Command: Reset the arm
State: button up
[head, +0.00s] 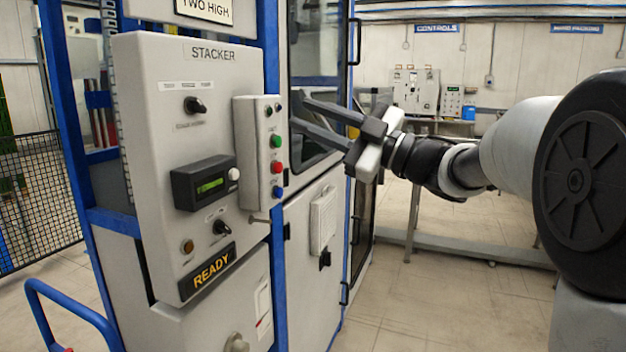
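My gripper (304,118) is at the end of my arm, which reaches in from the right. Its two long grey fingers point left toward the stacker machine and are spread apart, with nothing between them. The fingertips are in front of the machine's glazed door, just right of the button box (261,152). I cannot tell whether they touch anything. The stacker panel (215,75) has black knobs, a small green-lit display (208,184) and a "READY" sign (207,272). The button box carries green, red and blue buttons.
A blue rail (62,300) stands at the lower left and a black mesh fence (40,195) behind it. A bench with a metal rail (460,245) and control boxes (415,90) stand at the back wall. The tiled floor (420,315) in the middle is clear.

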jog(key=w+d+m+t+h, duration=0.2)
jog(key=d+m+t+h, duration=0.7)
jog(key=m+h, duration=0.3)
jog(key=s+d+f+m+g+h, duration=0.2)
jog(key=s+d+f+m+h, duration=0.3)
jog(key=d+f+h, duration=0.15)
jog(key=s+f+m+g, duration=0.5)
jog(key=s+f+g, duration=0.6)
jog(key=s+f, duration=1.25)
notch_tip(320, 180, up, 20)
jog(key=s+a+p, duration=0.1)
jog(key=s+p, duration=0.1)
jog(key=p, duration=1.6)
jog(key=shift+f, duration=0.25)
jog(key=shift+a+h, duration=0.1)
jog(key=shift+h, duration=0.15)
